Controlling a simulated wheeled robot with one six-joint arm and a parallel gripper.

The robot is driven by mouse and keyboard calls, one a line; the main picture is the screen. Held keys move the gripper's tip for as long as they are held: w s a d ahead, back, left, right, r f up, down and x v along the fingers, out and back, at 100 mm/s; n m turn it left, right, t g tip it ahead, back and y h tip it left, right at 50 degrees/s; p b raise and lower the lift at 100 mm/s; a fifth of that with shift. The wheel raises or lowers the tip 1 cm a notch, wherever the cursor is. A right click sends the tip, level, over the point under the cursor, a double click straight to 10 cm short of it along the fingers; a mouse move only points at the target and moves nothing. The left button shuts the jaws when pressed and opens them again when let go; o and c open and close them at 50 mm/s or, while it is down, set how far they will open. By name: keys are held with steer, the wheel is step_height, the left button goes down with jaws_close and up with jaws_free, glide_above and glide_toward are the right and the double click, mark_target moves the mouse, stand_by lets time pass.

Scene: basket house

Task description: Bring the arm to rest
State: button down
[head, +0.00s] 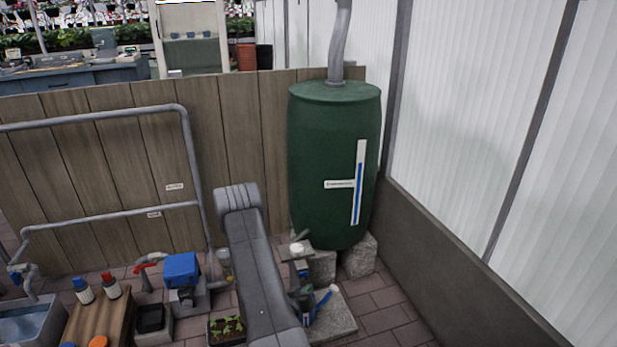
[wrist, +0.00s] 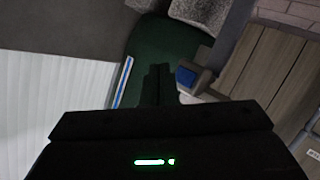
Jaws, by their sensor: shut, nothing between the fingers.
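My gripper (wrist: 158,72) shows dark in the wrist view, with its narrow fingers shut together and nothing between them. Behind it in that view is the green barrel (wrist: 145,45), with a blue-and-white strip (wrist: 122,82) on its side. In the head view, my grey arm rises from the bottom edge, left of the barrel (head: 325,120).
A wooden fence (head: 90,155) stands behind, with pipes (head: 110,118) before it. A translucent wall (head: 490,90) closes the right side. A blue-topped box (head: 182,270), bottles (head: 84,290) and a seedling tray (head: 227,330) stand low left. Brick floor (head: 385,315) is clear at lower right.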

steer(key=shift+r+p, duration=0.3)
steer(key=shift+p, duration=0.55)
steer(key=s, duration=0.2)
steer(key=s+d, duration=0.1)
steer(key=s+b, duration=0.1)
steer(key=s, duration=0.1)
steer(key=shift+s+d+f, duration=0.25)
steer(key=shift+s+d, duration=0.05)
steer(key=shift+d, duration=0.1)
steer(key=w, duration=0.2)
steer(key=w+a+b, duration=0.1)
steer(key=w+b, duration=0.1)
steer(key=w, duration=0.1)
steer(key=shift+w+a+f, duration=0.25)
steer(key=shift+w+a, duration=0.05)
steer(key=shift+a, duration=0.1)
steer(key=r+p, duration=0.1)
steer(key=p, duration=0.1)
steer(key=shift+p, duration=0.35)
